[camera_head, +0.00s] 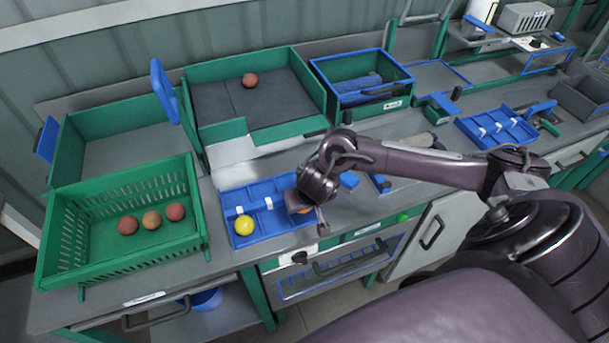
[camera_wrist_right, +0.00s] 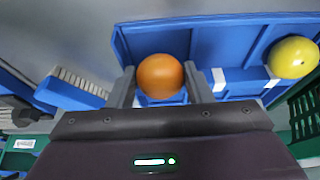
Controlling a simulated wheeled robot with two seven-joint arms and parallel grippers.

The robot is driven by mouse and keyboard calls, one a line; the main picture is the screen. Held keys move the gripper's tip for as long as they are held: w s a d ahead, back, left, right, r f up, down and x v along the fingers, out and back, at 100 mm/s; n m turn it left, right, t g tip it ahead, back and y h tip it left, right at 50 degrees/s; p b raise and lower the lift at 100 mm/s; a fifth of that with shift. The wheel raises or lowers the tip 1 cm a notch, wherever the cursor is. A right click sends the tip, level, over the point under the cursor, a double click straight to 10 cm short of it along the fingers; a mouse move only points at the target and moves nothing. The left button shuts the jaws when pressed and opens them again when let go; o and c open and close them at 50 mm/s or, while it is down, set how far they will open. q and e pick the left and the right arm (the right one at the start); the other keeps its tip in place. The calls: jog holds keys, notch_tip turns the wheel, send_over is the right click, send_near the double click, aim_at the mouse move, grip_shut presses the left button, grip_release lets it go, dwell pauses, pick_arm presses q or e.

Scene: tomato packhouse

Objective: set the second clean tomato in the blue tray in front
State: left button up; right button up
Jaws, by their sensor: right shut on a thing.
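The blue tray (camera_head: 262,192) lies on the bench in front, with white clips on its dividers. A yellow tomato (camera_head: 244,225) rests in its near left compartment and also shows in the right wrist view (camera_wrist_right: 293,57). My right gripper (camera_head: 307,208) is over the tray's right end, shut on an orange tomato (camera_wrist_right: 160,75). The wrist view shows this tomato between the two fingers, in front of the blue tray wall (camera_wrist_right: 150,33). In the head view the gripper mostly hides it. I cannot tell whether it touches the tray floor. My left gripper is not in view.
A green crate (camera_head: 120,190) with three reddish tomatoes stands left. Behind is a green-walled bin (camera_head: 255,70) with a dark mat and one red tomato (camera_head: 250,80). A brush (camera_wrist_right: 78,88) lies beside the tray. Another blue tray (camera_head: 497,127) sits far right.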

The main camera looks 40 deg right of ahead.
jog(key=o, duration=0.8)
jog(key=c, duration=0.3)
notch_tip(320, 180, up, 6)
jog(key=p, duration=0.7)
dwell(0.6)
